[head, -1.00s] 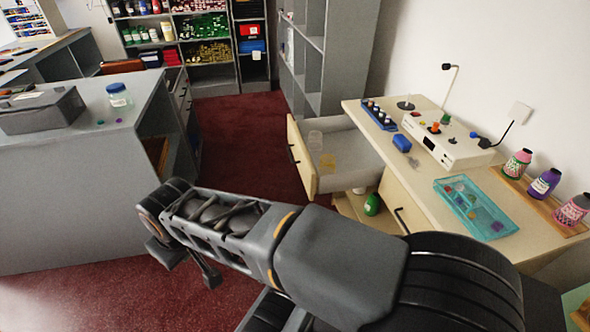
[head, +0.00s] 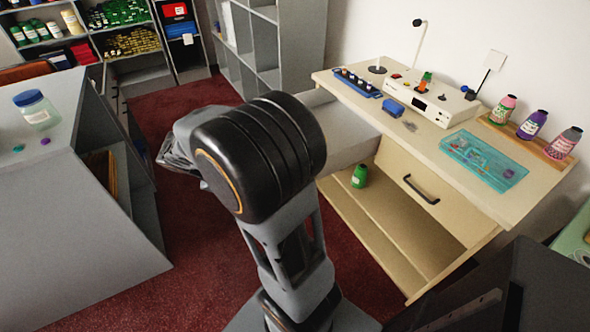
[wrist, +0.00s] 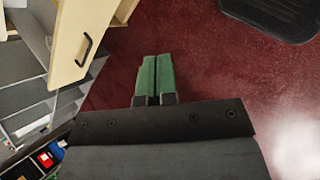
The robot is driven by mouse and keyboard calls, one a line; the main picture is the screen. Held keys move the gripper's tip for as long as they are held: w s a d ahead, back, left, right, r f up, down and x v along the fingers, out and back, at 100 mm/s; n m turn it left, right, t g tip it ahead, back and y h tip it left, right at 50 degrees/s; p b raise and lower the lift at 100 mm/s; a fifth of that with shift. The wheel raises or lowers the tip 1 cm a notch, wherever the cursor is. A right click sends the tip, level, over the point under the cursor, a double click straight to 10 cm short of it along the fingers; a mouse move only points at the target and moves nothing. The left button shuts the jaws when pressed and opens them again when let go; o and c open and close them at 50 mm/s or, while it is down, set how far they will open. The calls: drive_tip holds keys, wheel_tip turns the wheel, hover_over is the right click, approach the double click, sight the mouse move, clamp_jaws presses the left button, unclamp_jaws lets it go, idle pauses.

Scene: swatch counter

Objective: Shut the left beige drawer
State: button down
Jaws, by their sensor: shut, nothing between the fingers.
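The left beige drawer is pulled out of the beige desk (head: 480,135). In the head view its pale side (head: 345,140) shows, while its front is hidden behind my arm. In the wrist view its beige front (wrist: 72,35) with a black bar handle stands at the upper left. My gripper (wrist: 156,60), with green fingers, is shut and empty over the dark red floor. It is to the right of the drawer front, with a gap between them in the picture. In the head view the fingers are hidden behind my arm.
A shut drawer with a black handle (head: 421,190) is at the desk's right. A green bottle (head: 359,176) stands on the lower shelf. A grey counter (head: 75,190) stands at left, and grey shelving (head: 262,45) behind. Red floor lies between.

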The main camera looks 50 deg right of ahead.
drive_tip(key=w+d+f+n+g+h+b, duration=0.25)
drive_tip(key=w+d+f+n+h, duration=0.2)
drive_tip(key=d+f, duration=0.3)
drive_tip(key=w+d+f+n+g+h+b, duration=0.1)
drive_tip(key=w+d+f+n+h+b, duration=0.35)
drive_tip(key=d+f, duration=0.35)
drive_tip(key=s+d+h, duration=0.1)
drive_tip(key=s+d, duration=0.5)
drive_tip(key=d, duration=0.5)
drive_tip(key=shift+d+f+m, duration=0.3)
drive_tip(key=shift+f, duration=0.15)
drive_tip(key=shift+d, duration=0.1)
